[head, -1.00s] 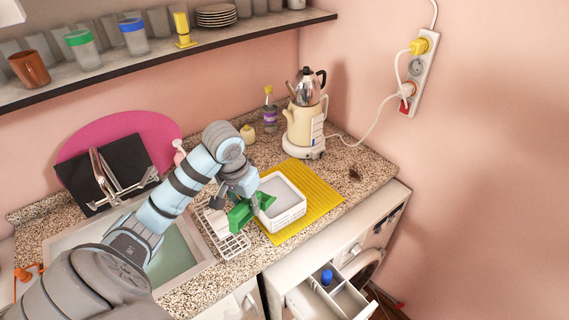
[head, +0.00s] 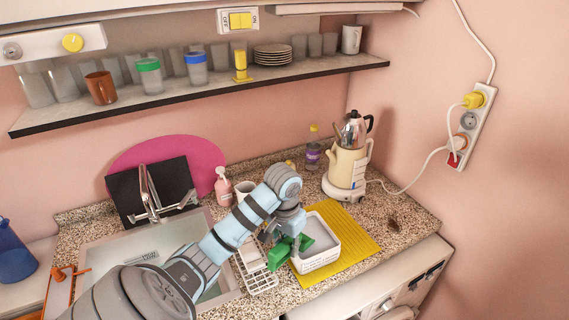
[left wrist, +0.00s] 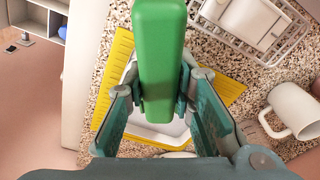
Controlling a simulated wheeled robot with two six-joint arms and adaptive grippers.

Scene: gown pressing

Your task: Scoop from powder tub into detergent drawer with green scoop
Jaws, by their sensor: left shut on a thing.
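The white powder tub (head: 322,262) stands on a yellow mat, with pale powder (head: 322,233) inside. My left gripper (head: 294,238) is shut on the green scoop (head: 279,256) at the tub's left edge. In the left wrist view the scoop's green handle (left wrist: 160,65) stands between the fingers and hides much of the tub (left wrist: 155,133). I cannot tell whether the scoop's bowl touches the powder. The open detergent drawer (left wrist: 40,12), with its compartments, shows at the top left of the left wrist view. My right gripper is out of view.
The yellow mat (head: 362,235) lies on the speckled counter. A white dish rack (head: 262,284) stands just left of the tub, with a white mug (left wrist: 292,112) near it. A cream kettle (head: 346,170) stands behind. The sink (head: 100,262) is left.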

